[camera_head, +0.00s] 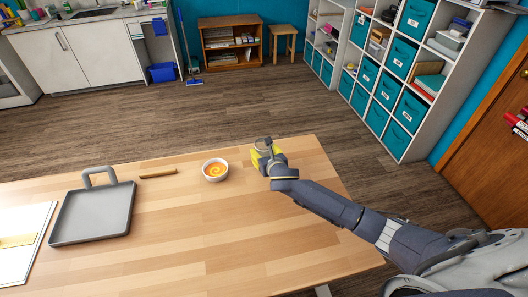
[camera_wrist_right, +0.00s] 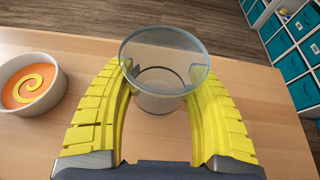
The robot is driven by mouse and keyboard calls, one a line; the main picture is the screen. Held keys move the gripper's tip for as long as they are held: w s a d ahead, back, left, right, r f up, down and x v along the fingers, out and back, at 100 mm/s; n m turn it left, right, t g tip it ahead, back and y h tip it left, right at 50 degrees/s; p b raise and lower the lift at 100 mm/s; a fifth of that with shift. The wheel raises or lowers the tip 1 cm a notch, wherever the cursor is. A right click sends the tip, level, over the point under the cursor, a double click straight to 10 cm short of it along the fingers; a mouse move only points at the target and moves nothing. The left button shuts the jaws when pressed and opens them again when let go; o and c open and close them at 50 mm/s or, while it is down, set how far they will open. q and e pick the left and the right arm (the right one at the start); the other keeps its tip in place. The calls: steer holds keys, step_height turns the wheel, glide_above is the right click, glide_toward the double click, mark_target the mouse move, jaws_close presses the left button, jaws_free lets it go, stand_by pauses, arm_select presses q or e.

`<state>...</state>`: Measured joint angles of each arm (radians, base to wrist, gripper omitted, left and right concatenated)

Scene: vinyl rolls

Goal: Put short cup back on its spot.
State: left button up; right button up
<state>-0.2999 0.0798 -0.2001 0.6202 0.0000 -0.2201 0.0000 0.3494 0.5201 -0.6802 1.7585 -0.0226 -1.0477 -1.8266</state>
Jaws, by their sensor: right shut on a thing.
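In the right wrist view, a short clear cup (camera_wrist_right: 165,92) stands upright between the two yellow fingers of my right gripper (camera_wrist_right: 165,82), which is shut on it. A dark ring (camera_wrist_right: 190,72) shows on or just above the table behind the cup; I cannot tell whether it is a mark or part of the cup. In the head view my right gripper (camera_head: 264,158) is over the table's far right part, and the cup is mostly hidden there. My left gripper is not in view.
A white bowl with an orange swirl (camera_head: 215,170) is just left of the gripper; it also shows in the wrist view (camera_wrist_right: 30,84). A brown stick (camera_head: 158,174), a grey tray (camera_head: 93,214) and a white paper (camera_head: 22,240) lie further left. The table's front middle is clear.

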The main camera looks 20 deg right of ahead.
steer(key=shift+f, duration=0.2)
stand_by(0.5)
steer(key=shift+f, duration=0.5)
steer(key=shift+f, duration=0.2)
steer(key=shift+f, duration=0.45)
steer(key=shift+f, duration=0.15)
stand_by(0.7)
steer(key=o, duration=1.6)
steer(key=shift+o, duration=0.2)
